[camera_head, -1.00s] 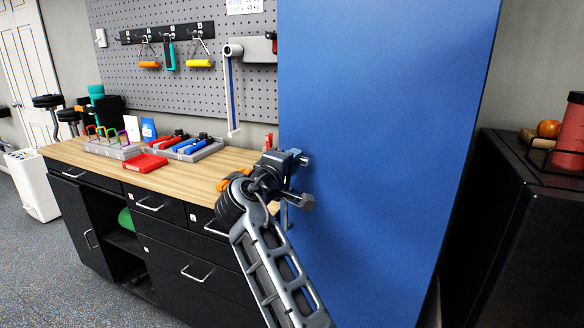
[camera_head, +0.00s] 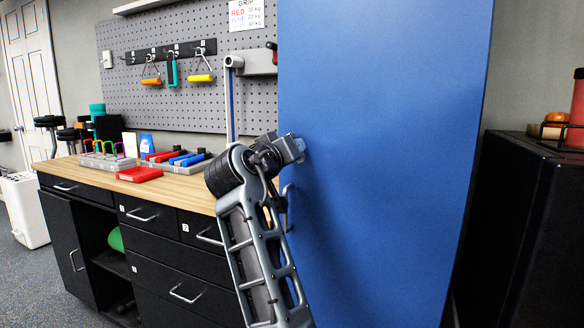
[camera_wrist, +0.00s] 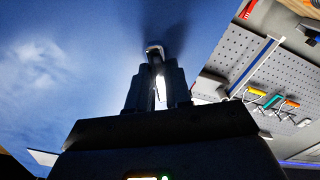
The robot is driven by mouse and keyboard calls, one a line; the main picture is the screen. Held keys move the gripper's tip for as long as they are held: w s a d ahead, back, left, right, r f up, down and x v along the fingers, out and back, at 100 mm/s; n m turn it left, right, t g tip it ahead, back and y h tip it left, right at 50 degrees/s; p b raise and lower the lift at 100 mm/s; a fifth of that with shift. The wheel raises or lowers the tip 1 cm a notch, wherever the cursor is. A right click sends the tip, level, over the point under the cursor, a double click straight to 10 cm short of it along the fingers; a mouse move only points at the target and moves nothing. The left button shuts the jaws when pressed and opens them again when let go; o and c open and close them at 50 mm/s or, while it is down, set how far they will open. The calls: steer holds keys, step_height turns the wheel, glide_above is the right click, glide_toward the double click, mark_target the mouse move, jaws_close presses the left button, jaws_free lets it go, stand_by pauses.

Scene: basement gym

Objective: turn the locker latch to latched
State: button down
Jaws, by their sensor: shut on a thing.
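The blue locker door (camera_head: 385,130) fills the right middle of the head view and the left of the wrist view (camera_wrist: 60,75). My gripper (camera_head: 300,146) is at the door's left part, close against its face. In the wrist view, the two dark fingers of my gripper (camera_wrist: 158,88) are closed on the latch (camera_wrist: 154,48), a small light metal piece standing out from the door. In the head view the latch is mostly hidden by my gripper. I cannot tell the latch's exact angle. A metal door handle (camera_head: 286,195) shows just below my gripper, partly behind my arm.
Left of the locker is a wooden-topped workbench (camera_head: 195,193) with black drawers. A pegboard (camera_head: 130,95) with hanging hand grips is behind. A black cabinet (camera_head: 520,220) stands at the right.

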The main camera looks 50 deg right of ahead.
steer(key=shift+f+m+b, duration=0.15)
steer(key=shift+m+b, duration=2.65)
steer(key=c, duration=1)
jaws_free()
steer(key=shift+c, duration=0.2)
steer(key=v, duration=0.7)
steer(key=shift+a, duration=0.4)
steer(key=shift+s, duration=0.1)
